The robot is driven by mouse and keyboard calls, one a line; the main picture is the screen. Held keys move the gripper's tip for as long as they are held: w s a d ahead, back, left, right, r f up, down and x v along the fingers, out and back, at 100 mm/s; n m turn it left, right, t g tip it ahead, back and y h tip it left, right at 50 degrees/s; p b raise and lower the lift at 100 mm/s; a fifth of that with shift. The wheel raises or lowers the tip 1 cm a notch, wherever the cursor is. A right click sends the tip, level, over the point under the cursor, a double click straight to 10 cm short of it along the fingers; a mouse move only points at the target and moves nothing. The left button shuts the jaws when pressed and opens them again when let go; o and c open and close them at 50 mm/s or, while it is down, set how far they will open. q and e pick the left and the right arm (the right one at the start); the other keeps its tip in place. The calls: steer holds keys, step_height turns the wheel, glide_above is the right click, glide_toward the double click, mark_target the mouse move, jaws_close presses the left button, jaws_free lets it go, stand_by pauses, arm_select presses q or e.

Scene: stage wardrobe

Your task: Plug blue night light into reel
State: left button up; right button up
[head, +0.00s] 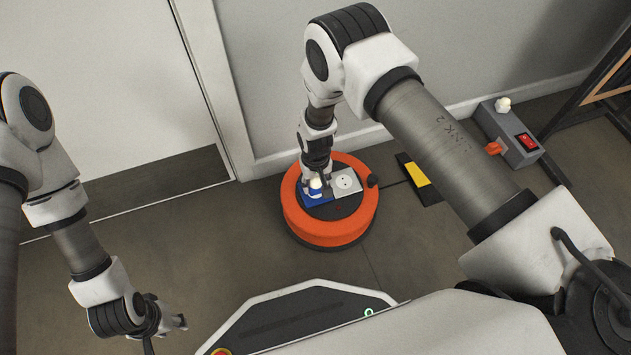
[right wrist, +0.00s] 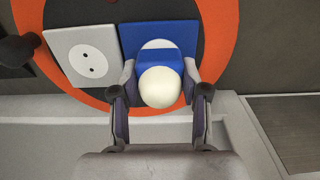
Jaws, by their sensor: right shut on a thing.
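The reel (head: 330,232) is a round orange drum on the floor with a dark top. Its top carries a blue socket plate (right wrist: 130,32) and a light grey socket plate (head: 346,183) with two holes. My right gripper (head: 316,182) points down at the blue plate, shut on the blue night light (right wrist: 160,86), a white dome with a blue body. The night light is over the middle of the blue plate and hides its holes; I cannot tell whether it is fully seated. My left gripper (head: 168,335) is empty, with fingers apart, low at the left.
A yellow and black piece (head: 417,174) lies right of the reel. A grey box with a red switch (head: 527,141) stands further right. The wall and door are behind. The floor left of the reel is clear.

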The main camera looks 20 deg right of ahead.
mark_target(315, 179)
steer(key=shift+f+b, duration=0.55)
steer(key=shift+f, duration=0.1)
steer(key=o, duration=1.2)
steer(key=shift+c, duration=0.2)
steer(key=shift+r, duration=0.1)
step_height(315, 179, up, 12)
steer(key=shift+f, duration=0.1)
